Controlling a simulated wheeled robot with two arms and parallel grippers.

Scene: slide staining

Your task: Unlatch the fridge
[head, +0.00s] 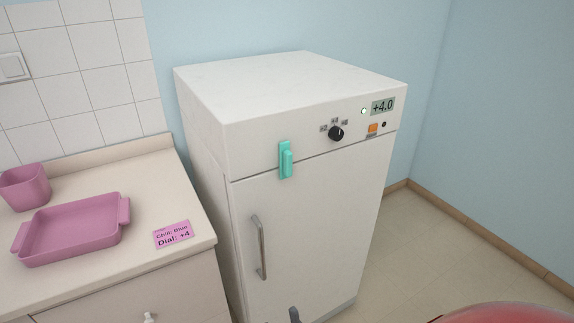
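The white fridge (300,225) stands against the blue wall with its door closed. A teal latch (286,160) sits upright across the seam between the upper panel and the door, near the door's left side. A grey vertical bar handle (260,248) is on the door's left side, below the latch. The upper panel carries a black dial (336,133), an orange switch (373,128) and a display (383,105) reading +4.0. Neither gripper can be made out. A small dark grey piece (294,315) shows at the bottom edge; I cannot tell what it is.
A counter (190,215) left of the fridge holds a pink tray (122,238), a pink cup (25,187) and a pink card (173,235) reading "Chill: Blue, Dial: +4". A red rounded surface (510,314) shows at bottom right. The floor right of the fridge is clear.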

